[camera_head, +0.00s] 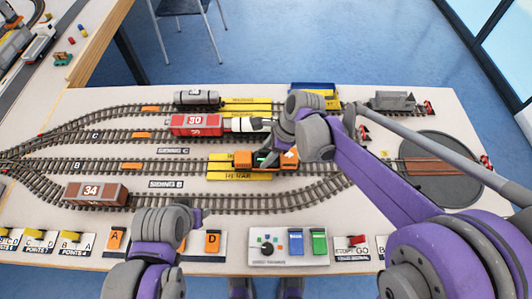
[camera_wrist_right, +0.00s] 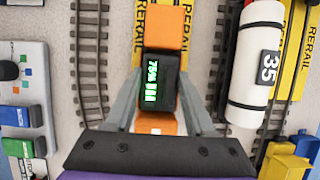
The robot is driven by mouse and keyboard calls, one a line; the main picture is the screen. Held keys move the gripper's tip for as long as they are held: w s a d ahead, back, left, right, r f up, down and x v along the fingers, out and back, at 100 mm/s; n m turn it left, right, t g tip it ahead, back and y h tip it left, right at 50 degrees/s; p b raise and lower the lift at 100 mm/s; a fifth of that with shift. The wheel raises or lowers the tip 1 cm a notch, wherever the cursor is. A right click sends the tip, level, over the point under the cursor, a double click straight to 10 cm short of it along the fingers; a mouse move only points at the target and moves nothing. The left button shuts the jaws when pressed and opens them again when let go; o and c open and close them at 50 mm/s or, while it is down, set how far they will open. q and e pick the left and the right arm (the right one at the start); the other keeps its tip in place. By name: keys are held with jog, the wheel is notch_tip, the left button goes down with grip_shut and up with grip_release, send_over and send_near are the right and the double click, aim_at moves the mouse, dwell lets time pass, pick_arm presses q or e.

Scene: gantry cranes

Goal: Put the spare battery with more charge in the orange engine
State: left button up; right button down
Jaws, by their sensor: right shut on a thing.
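The orange engine (camera_head: 243,159) stands on the track with the yellow rerail plates. In the right wrist view its orange ends (camera_wrist_right: 166,27) show above and below a black battery (camera_wrist_right: 158,82). The battery's green display reads 75% with several bars. My right gripper (camera_wrist_right: 157,100) is shut on this battery, at the middle of the engine. I cannot tell whether the battery is fully seated. In the head view my right gripper (camera_head: 272,157) partly hides the engine. My left gripper (camera_head: 197,216) is over the near side of the table, its jaws unclear.
A panel (camera_head: 262,260) at the front edge holds a blue block (camera_head: 296,241) and a green block (camera_head: 319,241). A red wagon (camera_head: 196,125) and a white tank car (camera_wrist_right: 257,65) stand on the track behind the engine. A brown wagon (camera_head: 96,194) stands at left, a turntable (camera_head: 430,185) at right.

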pick_arm(q)
jog(key=shift+f, duration=0.15)
pick_arm(e)
jog(key=shift+f, duration=0.2)
jog(key=shift+c, duration=1.3)
grip_release()
pick_arm(q)
jog(key=shift+r, duration=0.25)
pick_arm(e)
jog(key=shift+d+r, duration=0.1)
jog(key=shift+r, duration=0.45)
jog(key=p+v, duration=0.1)
jog(key=v, duration=1)
pick_arm(q)
jog(key=shift+w+r, duration=0.1)
jog(key=shift+r, duration=0.55)
pick_arm(e)
jog(key=shift+s+d+f+n+t+h, duration=0.8)
jog(key=shift+s+d+f+n, duration=0.65)
jog(key=shift+s+d+n, duration=1.15)
jog(key=shift+s+d+f+n+t+h, duration=0.8)
jog(key=shift+s+d+f+n, duration=0.85)
jog(key=shift+s+n, duration=1.6)
jog(key=shift+s+d+f+n+t+h, duration=0.8)
jog(key=shift+s+d+f+n, duration=0.45)
jog(key=shift+s+d+n, duration=1.6)
jog(key=shift+w+a+n, duration=0.15)
jog(key=shift+a+n, duration=0.15)
jog(key=shift+a, duration=0.2)
